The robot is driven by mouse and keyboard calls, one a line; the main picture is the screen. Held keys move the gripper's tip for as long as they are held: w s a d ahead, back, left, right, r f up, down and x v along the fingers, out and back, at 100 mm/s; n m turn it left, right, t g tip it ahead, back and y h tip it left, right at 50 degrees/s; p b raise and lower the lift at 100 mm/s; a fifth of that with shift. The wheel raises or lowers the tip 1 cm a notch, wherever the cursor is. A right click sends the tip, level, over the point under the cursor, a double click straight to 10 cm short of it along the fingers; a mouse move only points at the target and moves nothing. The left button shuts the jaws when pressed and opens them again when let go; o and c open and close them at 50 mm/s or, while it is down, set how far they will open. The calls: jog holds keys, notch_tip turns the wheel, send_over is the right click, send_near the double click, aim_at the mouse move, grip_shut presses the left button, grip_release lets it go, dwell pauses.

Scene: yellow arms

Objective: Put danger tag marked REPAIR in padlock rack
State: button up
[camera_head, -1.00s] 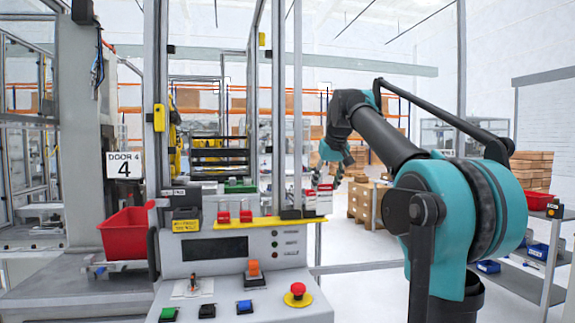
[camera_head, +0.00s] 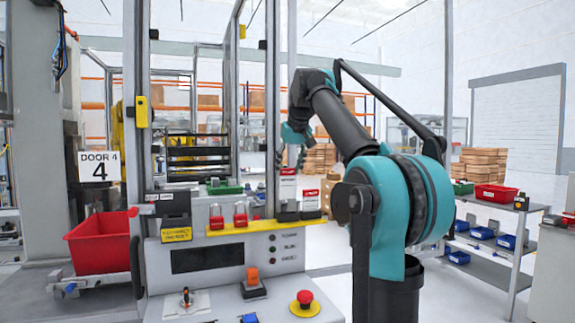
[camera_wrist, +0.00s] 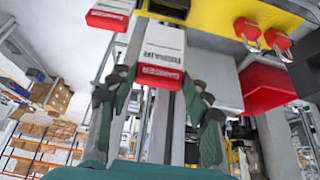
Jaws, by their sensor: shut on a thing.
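My gripper (camera_head: 289,158) is shut on the top of a white tag with a red band (camera_head: 287,184), above the control panel. In the wrist view, the held tag (camera_wrist: 162,50) is between the green-grey fingertips (camera_wrist: 160,82); its upside-down black lettering looks like REPAIR. The tag stands higher than a second red-and-white tag (camera_head: 310,201) to its right, which also shows in the wrist view (camera_wrist: 109,14). A yellow ledge (camera_head: 262,226), apparently the padlock rack, bears two red padlocks (camera_head: 216,218) (camera_head: 240,215), left of the tags.
The control panel has a red stop button (camera_head: 305,298) and an orange switch (camera_head: 253,275). Metal posts (camera_head: 272,100) rise close behind the tags. A red bin (camera_head: 100,245) is at the left. A shelf cart with bins (camera_head: 490,203) is at the right.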

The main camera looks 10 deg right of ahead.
aim_at(288, 192)
jog(key=shift+f, duration=3.4)
jog(key=o, duration=1.1)
jog(key=v, duration=1.2)
